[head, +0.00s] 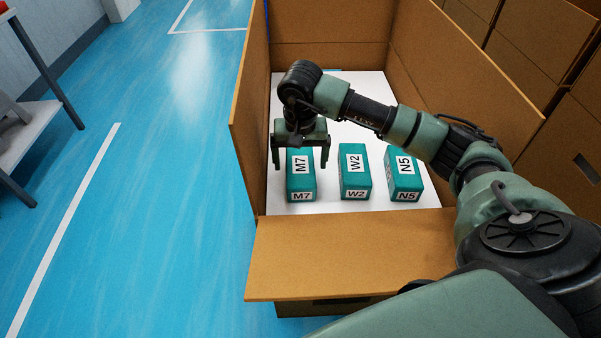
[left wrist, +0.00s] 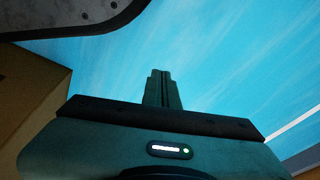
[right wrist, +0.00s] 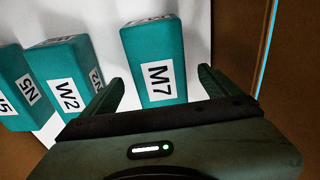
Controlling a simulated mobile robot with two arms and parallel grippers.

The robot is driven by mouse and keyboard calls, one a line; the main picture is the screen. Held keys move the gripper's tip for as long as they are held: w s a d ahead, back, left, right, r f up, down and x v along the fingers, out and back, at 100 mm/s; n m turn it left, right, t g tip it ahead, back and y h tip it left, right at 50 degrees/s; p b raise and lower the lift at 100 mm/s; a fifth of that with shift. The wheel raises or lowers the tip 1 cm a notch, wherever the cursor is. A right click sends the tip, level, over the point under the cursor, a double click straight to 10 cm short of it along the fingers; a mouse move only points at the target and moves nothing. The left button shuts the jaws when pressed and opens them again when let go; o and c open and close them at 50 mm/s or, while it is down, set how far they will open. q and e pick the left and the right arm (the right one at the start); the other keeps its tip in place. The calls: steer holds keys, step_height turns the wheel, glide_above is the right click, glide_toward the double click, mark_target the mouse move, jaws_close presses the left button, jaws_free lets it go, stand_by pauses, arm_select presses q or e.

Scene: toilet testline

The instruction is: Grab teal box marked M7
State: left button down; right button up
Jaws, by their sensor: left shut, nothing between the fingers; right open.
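The teal box marked M7 (head: 301,177) stands on the white floor of the cardboard box, leftmost of three teal boxes. My right gripper (head: 301,166) is open above it, one finger to each side of it in the head view. In the right wrist view the M7 box (right wrist: 155,60) lies ahead, between the lines of the open fingers (right wrist: 160,88); I cannot tell whether they reach down beside it. My left gripper (left wrist: 162,88) shows only in its own wrist view, fingers shut with nothing between them, above the blue floor.
Teal boxes marked W2 (head: 354,176) and N5 (head: 403,175) stand to the right of M7 with gaps between. The cardboard box (head: 340,250) has tall walls and a front flap folded outward. A grey table (head: 40,110) stands at far left. Blue floor is free between.

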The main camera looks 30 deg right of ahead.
mark_target(300, 165)
steer(key=f, duration=0.4)
steer(key=shift+w+d, duration=0.3)
steer(key=shift+w, duration=0.1)
steer(key=c, duration=1.6)
steer(key=shift+c, duration=1)
steer(key=shift+r, duration=0.1)
